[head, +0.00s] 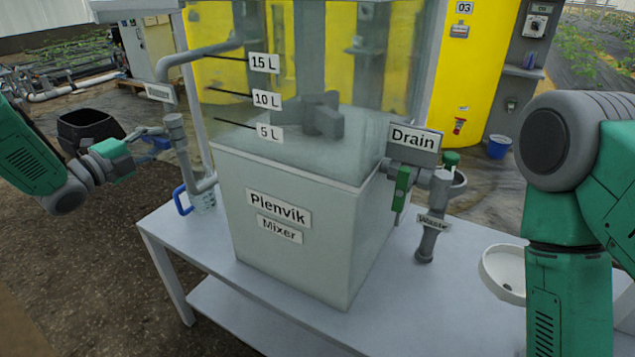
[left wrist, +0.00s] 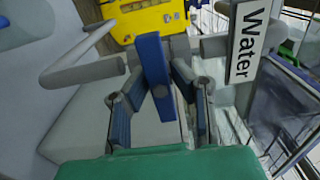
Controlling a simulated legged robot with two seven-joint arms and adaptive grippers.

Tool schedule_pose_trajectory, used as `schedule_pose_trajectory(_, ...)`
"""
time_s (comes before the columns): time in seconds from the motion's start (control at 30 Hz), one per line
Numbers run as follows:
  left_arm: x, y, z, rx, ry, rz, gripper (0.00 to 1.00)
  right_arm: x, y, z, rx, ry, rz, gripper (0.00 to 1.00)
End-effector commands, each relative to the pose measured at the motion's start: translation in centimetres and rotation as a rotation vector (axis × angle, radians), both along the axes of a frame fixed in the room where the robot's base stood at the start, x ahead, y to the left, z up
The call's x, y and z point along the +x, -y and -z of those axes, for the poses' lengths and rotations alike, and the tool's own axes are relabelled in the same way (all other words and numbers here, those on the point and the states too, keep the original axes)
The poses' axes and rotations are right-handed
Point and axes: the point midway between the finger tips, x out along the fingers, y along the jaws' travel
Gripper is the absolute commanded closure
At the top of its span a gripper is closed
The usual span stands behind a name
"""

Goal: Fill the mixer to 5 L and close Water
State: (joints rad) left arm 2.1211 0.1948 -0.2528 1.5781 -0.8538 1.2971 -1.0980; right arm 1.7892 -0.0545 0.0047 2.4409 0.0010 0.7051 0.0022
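The Plenvik mixer (head: 290,230) stands on a white table, with 15 L, 10 L and 5 L marks on its clear upper part. The pale liquid surface looks close to the 5 L mark (head: 270,132); its exact level is hard to read. My left gripper (head: 153,133) is at the inlet pipe's valve, left of the tank. In the left wrist view, the blue Water handle (left wrist: 153,62) lies between the fingers, which close in on both its sides. The Water sign (left wrist: 247,42) is right of it. My right gripper is out of view.
The Drain valve with a green handle (head: 402,188) and the Waste pipe (head: 430,240) are right of the tank. A white basin (head: 505,272) is at the table's right. A black bin (head: 85,130) is behind my left arm.

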Motion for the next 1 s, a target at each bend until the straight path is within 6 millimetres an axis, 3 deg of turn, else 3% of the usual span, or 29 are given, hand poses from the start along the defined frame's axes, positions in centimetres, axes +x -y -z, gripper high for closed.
schedule_pose_trajectory(0.53,-0.1,0.0,0.3,-0.044,-0.037,-0.001,1.00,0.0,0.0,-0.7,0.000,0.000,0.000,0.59)
schedule_pose_trajectory(0.7,-0.2,0.0,0.0,-0.301,-0.187,-0.001,1.00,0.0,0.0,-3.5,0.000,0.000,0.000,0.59)
schedule_pose_trajectory(1.0,-0.2,-0.1,0.3,-0.779,-0.463,-0.003,1.00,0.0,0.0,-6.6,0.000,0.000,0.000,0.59)
